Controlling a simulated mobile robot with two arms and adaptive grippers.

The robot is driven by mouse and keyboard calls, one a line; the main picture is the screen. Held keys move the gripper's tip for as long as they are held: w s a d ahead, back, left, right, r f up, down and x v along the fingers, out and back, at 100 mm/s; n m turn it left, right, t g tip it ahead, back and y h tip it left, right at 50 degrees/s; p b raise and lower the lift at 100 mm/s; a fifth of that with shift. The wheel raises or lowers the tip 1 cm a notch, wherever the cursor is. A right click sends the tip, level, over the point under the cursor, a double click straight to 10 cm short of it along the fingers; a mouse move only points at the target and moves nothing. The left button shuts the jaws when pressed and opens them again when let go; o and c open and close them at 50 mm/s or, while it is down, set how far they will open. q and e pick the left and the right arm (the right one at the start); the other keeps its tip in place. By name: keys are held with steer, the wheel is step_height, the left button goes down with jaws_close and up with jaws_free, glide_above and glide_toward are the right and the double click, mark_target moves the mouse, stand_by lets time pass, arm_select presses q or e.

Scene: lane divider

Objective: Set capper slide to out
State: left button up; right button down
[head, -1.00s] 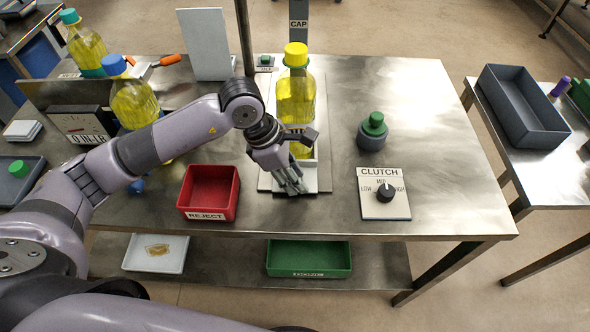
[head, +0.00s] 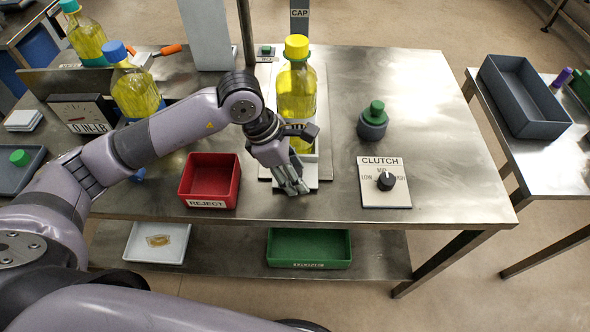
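The capper, labelled CAP (head: 299,14), stands at the back of the metal table. Its white slide (head: 311,171) carries a clear bottle of yellow liquid (head: 296,92) with a yellow cap, upright. My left gripper (head: 294,187) reaches down at the front end of the slide, just in front of the bottle. Its fingers look close together at the slide's front edge. They hide part of that edge, so I cannot tell whether they grip it. My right gripper is not in view.
A red REJECT bin (head: 210,203) stands left of the slide. The CLUTCH panel (head: 385,196) with its black knob and a green-topped dark container (head: 373,122) are to the right. Two more yellow bottles stand at the left.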

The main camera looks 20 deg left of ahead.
arm_select(q)
steer(key=shift+a+r, duration=0.1)
steer(key=shift+r, duration=0.1)
steer(key=v, duration=1.1)
steer(key=shift+a+r, duration=0.2)
steer(key=shift+r, duration=0.05)
